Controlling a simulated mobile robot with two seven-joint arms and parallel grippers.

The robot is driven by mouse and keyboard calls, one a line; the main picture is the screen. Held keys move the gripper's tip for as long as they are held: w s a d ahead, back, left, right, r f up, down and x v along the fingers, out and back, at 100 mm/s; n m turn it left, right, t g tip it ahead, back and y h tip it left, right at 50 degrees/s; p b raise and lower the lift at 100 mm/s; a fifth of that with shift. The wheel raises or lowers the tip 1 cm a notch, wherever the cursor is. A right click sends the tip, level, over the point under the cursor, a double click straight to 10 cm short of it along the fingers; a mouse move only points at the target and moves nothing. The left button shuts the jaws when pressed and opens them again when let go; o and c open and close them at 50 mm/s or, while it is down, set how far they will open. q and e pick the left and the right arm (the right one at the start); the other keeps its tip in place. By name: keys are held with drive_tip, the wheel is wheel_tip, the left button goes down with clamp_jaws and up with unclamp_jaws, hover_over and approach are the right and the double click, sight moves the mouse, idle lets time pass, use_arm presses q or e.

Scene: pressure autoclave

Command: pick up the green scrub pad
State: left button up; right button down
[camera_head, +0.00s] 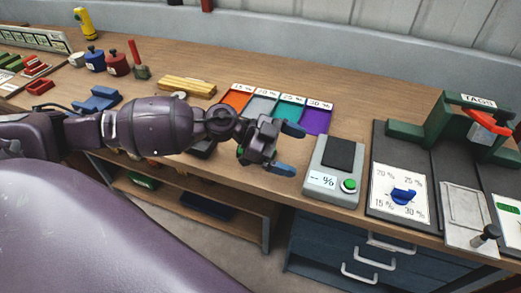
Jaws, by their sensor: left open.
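I cannot clearly make out a green scrub pad. A small green patch (240,150) shows at my left gripper's wrist, but I cannot tell what it is. A flat green item (145,180) lies on the shelf under the worktop, too small to identify. My left gripper (287,149) is open, with blue fingertips spread apart and nothing visible between them. It is over the worktop's front part, between the coloured trays and the grey scale. My left arm hides part of the bench behind it. My right gripper is out of view.
The wooden worktop (370,95) has free room behind the scale (333,170). Orange (237,98) and purple (316,120) trays stand in a labelled row. A dial panel (400,193) and green tag press (445,122) are at right. Drawers (335,245) are below.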

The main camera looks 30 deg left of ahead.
use_arm(q)
drive_tip(key=w+a+n+g+y, duration=0.3)
drive_tip(key=a+y, duration=0.6)
drive_tip(key=a, duration=0.7)
drive_tip(key=shift+m+g, duration=0.6)
drive_tip(key=shift+m, duration=0.1)
drive_tip(key=x, duration=0.4)
drive_tip(key=shift+s+d+f+b, duration=0.1)
drive_tip(key=shift+d+f+b, duration=0.2)
drive_tip(key=shift+d+b+x, duration=0.2)
drive_tip(key=shift+x, duration=1.2)
drive_tip(key=shift+d+b+x, duration=0.2)
drive_tip(key=shift+x, duration=1.25)
drive_tip(key=shift+r, duration=0.25)
drive_tip(key=shift+c, duration=0.2)
drive_tip(key=c, duration=1)
drive_tip(key=shift+r, duration=0.1)
wheel_tip(320, 180, up, 10)
drive_tip(key=shift+f+p, duration=0.1)
drive_tip(key=shift+p, duration=0.65)
